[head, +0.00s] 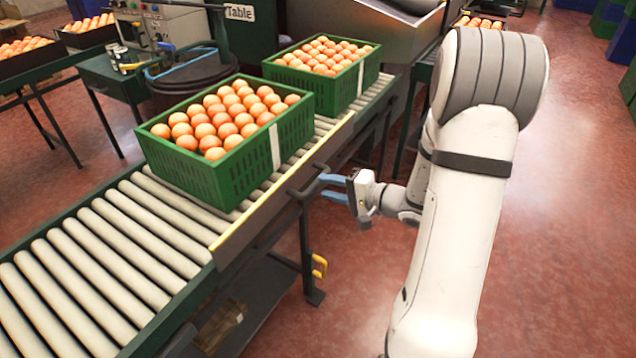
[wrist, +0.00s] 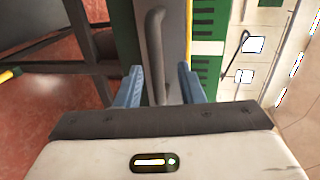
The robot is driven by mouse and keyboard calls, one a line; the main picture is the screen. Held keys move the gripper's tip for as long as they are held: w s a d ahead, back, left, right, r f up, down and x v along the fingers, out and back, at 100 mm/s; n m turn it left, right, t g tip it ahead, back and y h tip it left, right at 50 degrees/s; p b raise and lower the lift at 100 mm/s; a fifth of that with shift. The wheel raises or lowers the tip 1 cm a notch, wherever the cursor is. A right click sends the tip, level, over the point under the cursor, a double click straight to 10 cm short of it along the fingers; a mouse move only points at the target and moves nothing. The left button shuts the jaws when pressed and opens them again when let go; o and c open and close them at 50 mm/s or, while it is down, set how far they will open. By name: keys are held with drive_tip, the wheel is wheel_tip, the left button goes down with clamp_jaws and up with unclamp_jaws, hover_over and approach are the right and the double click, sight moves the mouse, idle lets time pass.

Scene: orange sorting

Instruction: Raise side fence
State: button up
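The side fence (head: 262,222) is a dark grey panel with a yellow top edge, along the near side of the roller conveyor. Its yellow edge sits low, about level with the rollers, and the near crate's side shows above it. A dark bar handle (head: 303,188) sticks out from the fence; it also shows in the wrist view (wrist: 155,45). My gripper (head: 325,188) has blue fingers and is at the handle. In the wrist view my gripper (wrist: 159,72) is open, with the handle's lower end between the fingers. I cannot tell whether they touch it.
Two green crates of oranges, a near one (head: 225,165) and a far one (head: 355,85), stand on the rollers (head: 110,250). A yellow grip (head: 319,266) is on the conveyor leg below the fence. The red floor (head: 570,230) to the right is clear.

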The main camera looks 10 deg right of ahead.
drive_tip(key=shift+v, duration=1.45)
drive_tip(key=s+a+r+n+g+h+p, duration=0.1)
drive_tip(key=s+a+r+n+g+p, duration=0.2)
drive_tip(key=s+a+r+g+p, duration=0.45)
drive_tip(key=s+a+r+n+g+h+p, duration=0.1)
drive_tip(key=s+a+r+n+g+p, duration=0.25)
drive_tip(key=s+r+p, duration=0.45)
drive_tip(key=s+d+r+n+t+h+p, duration=0.1)
drive_tip(key=s+d+r+h+p, duration=0.1)
drive_tip(key=r, duration=0.6)
drive_tip(key=s+d+r+n+t+h+p, duration=0.1)
drive_tip(key=s+d+r+h+p, duration=0.1)
drive_tip(key=d+r+h+p, duration=0.2)
wheel_tip(320, 180, up, 5)
drive_tip(key=h+p, duration=0.3)
drive_tip(key=shift+t, duration=0.3)
